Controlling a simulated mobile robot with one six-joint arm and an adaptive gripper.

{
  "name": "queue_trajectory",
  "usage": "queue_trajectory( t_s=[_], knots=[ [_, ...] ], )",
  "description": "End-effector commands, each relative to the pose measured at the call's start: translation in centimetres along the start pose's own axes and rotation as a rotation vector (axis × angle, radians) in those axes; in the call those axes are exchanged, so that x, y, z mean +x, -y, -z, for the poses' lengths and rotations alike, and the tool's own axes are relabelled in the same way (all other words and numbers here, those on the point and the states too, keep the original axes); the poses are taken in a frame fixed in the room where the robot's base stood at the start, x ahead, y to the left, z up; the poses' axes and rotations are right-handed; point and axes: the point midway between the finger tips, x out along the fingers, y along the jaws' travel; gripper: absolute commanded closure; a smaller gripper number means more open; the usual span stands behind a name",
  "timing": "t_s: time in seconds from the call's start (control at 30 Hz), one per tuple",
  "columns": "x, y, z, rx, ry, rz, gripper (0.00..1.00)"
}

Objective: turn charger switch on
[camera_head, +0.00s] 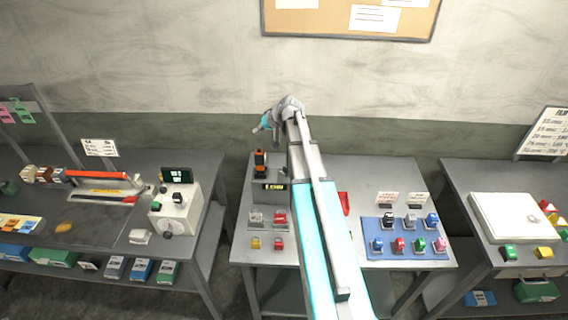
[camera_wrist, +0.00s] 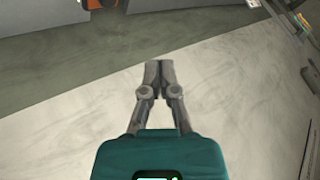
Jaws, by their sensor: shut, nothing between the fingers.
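What looks like the charger (camera_head: 262,192) is a dark grey box at the back left of the middle table in the head view. A small dark panel with bright lettering is on its front, and a black and orange item (camera_head: 260,160) stands on top. I cannot make out a switch on it. My gripper (camera_head: 257,129) is raised above and behind the charger, near the wall, pointing left. In the wrist view my gripper (camera_wrist: 158,66) has its fingertips together, empty, with only wall and floor-like surfaces behind. An orange and dark piece is cut off at that view's top edge.
Small red, grey and yellow blocks (camera_head: 267,217) sit in front of the charger. A blue mat (camera_head: 375,252) with several coloured pieces lies at the table's right. My arm crosses the table's middle. A left bench (camera_head: 100,215) and right table (camera_head: 485,250) stand apart, with gaps between.

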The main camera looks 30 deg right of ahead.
Motion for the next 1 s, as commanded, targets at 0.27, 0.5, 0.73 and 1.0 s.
queue_trajectory(
  t_s=[0.27,0.5,0.73,1.0],
  knots=[
    [2.1,1.2,-3.9,-0.019,0.064,-0.019,1.0],
    [6.0,3.5,-12.3,-0.062,0.209,-0.08,1.0],
    [9.0,5.2,-22.1,-0.113,0.37,-0.182,1.0],
    [10.9,5.8,-32.9,-0.172,0.524,-0.333,1.0]
  ],
)
